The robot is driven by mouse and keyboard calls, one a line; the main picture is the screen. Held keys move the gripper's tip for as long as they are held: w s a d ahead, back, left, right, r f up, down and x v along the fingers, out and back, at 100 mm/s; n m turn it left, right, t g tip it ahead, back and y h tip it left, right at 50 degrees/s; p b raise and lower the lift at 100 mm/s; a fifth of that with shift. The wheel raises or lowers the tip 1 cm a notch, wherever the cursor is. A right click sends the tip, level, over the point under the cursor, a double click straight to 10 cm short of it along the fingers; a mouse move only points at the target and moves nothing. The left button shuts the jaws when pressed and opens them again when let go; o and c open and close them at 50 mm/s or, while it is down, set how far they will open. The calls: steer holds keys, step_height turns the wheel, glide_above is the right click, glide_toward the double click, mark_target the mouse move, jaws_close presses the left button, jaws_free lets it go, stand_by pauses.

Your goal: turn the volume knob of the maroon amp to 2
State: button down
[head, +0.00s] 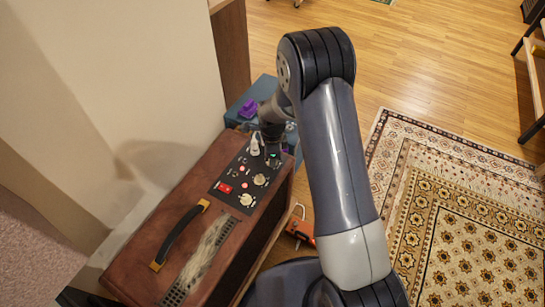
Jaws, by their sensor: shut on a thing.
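The maroon amp (165,232) stands at the lower left in the head view, with a black control panel (232,205) on its top. A pale upright piece (255,146) stands near the panel's far end. My gripper (272,157) reaches down at the panel's far right corner and is shut on a knob there. The gripper hides most of that knob, so its pointer cannot be read. The panel's labels are too small to read.
A red switch (225,188) and small lights sit on the panel. A black handle (180,235) crosses the amp's top. A blue-grey box (262,88) with a purple object (248,108) is behind. An orange item (300,229) is right of the amp. A wall is close on the left.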

steer(key=shift+m, duration=0.5)
steer(key=c, duration=1.3)
jaws_free()
steer(key=shift+o, duration=0.2)
step_height(320, 180, up, 11)
steer(key=p, duration=0.1)
steer(key=shift+s, duration=0.15)
steer(key=shift+f, duration=0.1)
step_height(320, 180, down, 11)
steer(key=shift+f+b, duration=0.1)
steer(key=shift+b, duration=0.5)
steer(key=shift+r, duration=0.2)
